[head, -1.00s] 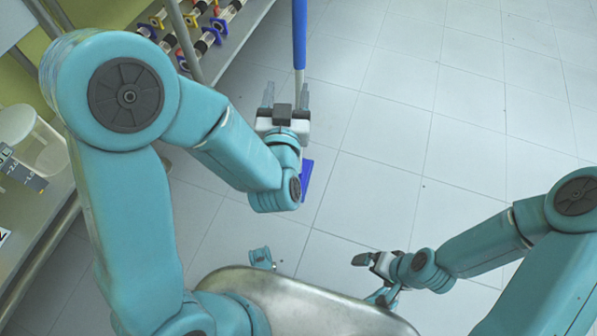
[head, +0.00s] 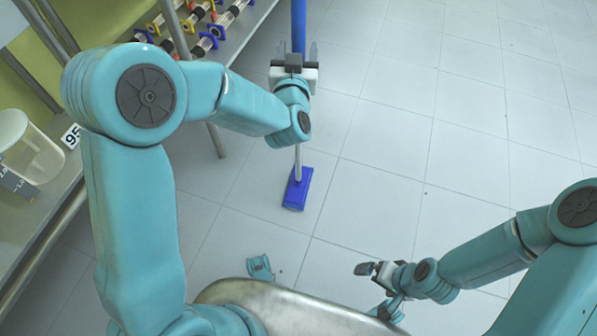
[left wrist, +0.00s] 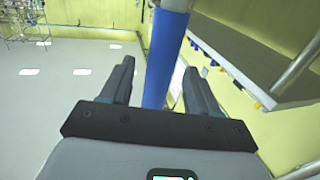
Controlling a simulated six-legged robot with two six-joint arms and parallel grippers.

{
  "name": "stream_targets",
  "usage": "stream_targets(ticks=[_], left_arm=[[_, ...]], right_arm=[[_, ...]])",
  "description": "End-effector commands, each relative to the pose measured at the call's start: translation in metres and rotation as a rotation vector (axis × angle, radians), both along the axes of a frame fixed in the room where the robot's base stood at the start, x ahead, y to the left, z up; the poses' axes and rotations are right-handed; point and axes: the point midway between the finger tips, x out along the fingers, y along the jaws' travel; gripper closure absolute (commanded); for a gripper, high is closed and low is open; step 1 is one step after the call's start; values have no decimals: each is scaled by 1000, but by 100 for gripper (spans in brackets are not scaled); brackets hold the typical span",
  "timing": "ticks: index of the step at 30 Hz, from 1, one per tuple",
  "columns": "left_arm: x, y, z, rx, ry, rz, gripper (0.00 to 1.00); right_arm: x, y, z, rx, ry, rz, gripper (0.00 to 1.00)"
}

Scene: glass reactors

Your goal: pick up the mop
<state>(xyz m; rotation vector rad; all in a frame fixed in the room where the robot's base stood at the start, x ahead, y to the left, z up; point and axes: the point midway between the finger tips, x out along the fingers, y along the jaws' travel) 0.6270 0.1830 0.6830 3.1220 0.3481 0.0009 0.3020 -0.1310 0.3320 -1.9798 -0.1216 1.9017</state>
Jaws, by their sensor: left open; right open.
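The mop stands upright, with a blue head (head: 297,188) on the floor and a thin grey lower shaft. Its blue handle grip (head: 298,25) rises past my left gripper (head: 293,58) in the head view. The left arm hides part of the shaft. My right gripper (head: 364,269) is open and empty, low over the floor to the right.
A metal shelf (head: 235,50) with glass tubes and coloured fittings stands at the left, with a metal leg (head: 215,138) near the left arm. A clear container (head: 28,145) sits on the left bench. The tiled floor (head: 450,110) to the right is clear.

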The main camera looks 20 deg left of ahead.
Motion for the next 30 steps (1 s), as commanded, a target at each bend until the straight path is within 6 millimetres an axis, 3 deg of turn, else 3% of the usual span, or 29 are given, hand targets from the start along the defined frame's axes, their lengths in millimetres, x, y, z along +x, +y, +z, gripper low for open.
stream_targets(ticks=[4, 12, 14, 17, 18, 26, 30], left_arm=[[19, 4, -2, 0, -1, 1, 40], [23, 5, 0, 1, 1, 0, 40], [23, 5, 0, 1, 1, 0, 56], [23, 5, 0, 1, 1, 0, 88], [23, 5, 0, 0, 1, 0, 94], [23, 5, 4, 0, -6, 1, 93], [23, 5, 19, 1, -9, 1, 93]], right_arm=[[1, -1, -6, 0, -1, -5, 0], [1, -1, -5, -1, -2, -5, 0], [1, -1, -5, -1, -2, -5, 0], [1, -1, -5, -1, -2, -5, 0], [1, -1, -5, -1, -2, -5, 0], [1, -1, -4, -1, -2, -5, 0], [0, 0, 2, 0, -1, -1, 0]])
